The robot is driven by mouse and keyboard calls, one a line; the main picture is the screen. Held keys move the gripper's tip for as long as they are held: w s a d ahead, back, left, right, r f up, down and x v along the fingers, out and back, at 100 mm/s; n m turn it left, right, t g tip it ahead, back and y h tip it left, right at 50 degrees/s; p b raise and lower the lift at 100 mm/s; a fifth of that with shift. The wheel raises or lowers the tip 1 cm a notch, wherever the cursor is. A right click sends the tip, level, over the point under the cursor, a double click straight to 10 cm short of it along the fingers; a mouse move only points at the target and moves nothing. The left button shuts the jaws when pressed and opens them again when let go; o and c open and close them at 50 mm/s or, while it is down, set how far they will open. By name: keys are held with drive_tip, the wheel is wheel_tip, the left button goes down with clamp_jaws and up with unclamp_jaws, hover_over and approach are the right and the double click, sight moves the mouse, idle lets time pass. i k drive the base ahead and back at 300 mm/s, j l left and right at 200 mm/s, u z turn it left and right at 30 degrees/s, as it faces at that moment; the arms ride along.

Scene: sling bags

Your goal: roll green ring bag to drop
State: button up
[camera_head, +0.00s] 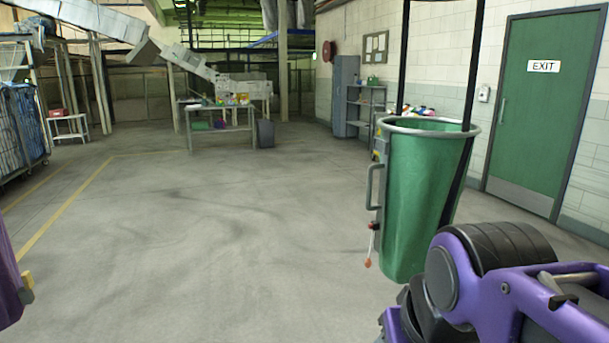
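The green ring bag (418,205) hangs upright in the right half of the head view, with a grey ring (400,128) around its open top. Dark straps or bars run up from the ring out of the picture. A grey handle (371,188) stands out on the bag's left side. Below it a cord with a red-orange end (367,263) hangs down. Colourful items show at the bag's mouth. My purple arm is in front at the lower right and hides the area below and right of the bag. My gripper's fingers are not visible. I cannot make out a marked drop.
A workbench (220,106) with items stands at the back, beside a dark bin (265,133). Shelves and a grey cabinet (345,95) line the right wall, near a green exit door (540,110). Blue-filled cages (20,125) stand at left. The concrete floor between is clear, with yellow lines.

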sight(424, 161)
drive_tip(key=i+l+u, duration=0.1)
drive_tip(key=i, duration=0.4)
drive_tip(key=i+l+u, duration=0.15)
drive_tip(key=i+l, duration=0.2)
drive_tip(key=i, duration=0.15)
